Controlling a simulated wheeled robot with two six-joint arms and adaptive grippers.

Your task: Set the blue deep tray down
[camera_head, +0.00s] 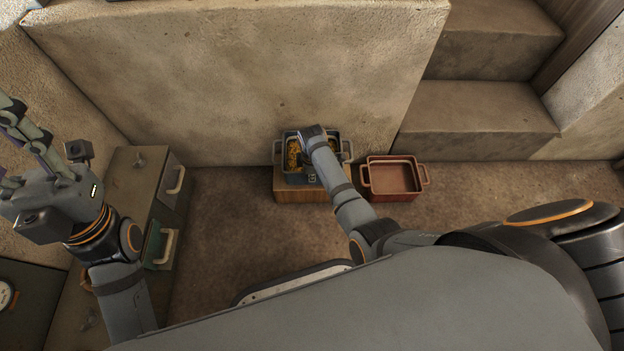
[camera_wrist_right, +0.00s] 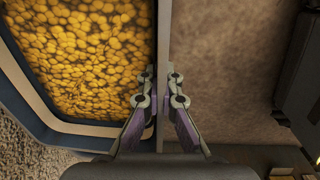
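The blue deep tray (camera_head: 294,178) is full of yellow pieces and stands over a wooden block by the wall in the head view. Its rim wall (camera_wrist_right: 164,30) and yellow contents fill the left of the right wrist view. My right gripper (camera_wrist_right: 161,88) has one finger inside and one outside this wall, closed onto it. In the head view, my right gripper (camera_head: 312,132) reaches over the tray and hides part of it. Whether the tray's underside touches the block is hard to tell. My left gripper (camera_head: 18,150) is raised at the far left, empty, its fingers apart.
The wooden block (camera_head: 300,195) is on the floor below the tray. An empty red tray (camera_head: 392,180) stands just right of it. A grey-brown cabinet (camera_head: 135,185) with handled drawers is on the left. Stone steps (camera_head: 480,120) rise at the right. Floor between cabinet and block is clear.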

